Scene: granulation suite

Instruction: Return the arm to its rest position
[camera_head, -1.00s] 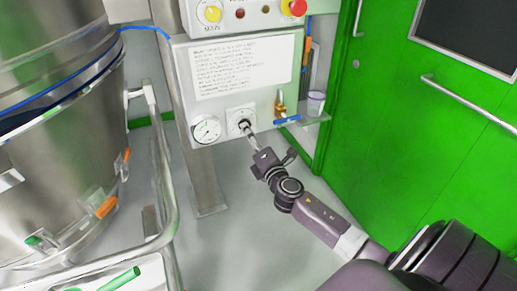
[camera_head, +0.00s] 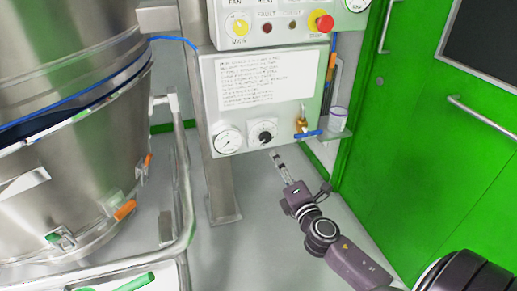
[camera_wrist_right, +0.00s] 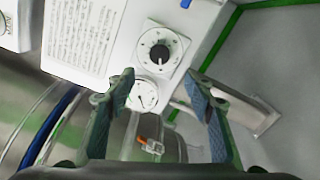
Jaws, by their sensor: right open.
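My right arm comes in from the lower right in the head view, and its gripper (camera_head: 277,157) is just below the control panel (camera_head: 290,88). In the right wrist view the gripper (camera_wrist_right: 163,88) has its two fingers spread wide with nothing between them. A black rotary knob on a white dial plate (camera_head: 263,133) is on the panel's lower part, apart from the fingertips. The knob (camera_wrist_right: 159,52) also shows in the wrist view, beyond the fingers. My left gripper is not in view.
A round gauge (camera_head: 229,141) sits left of the knob. A brass valve with a blue handle (camera_head: 308,133) and a small shelf with a cup (camera_head: 338,119) are at the right. A large steel vessel (camera_head: 65,120) stands left behind a rail. A green door (camera_head: 440,150) is at the right.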

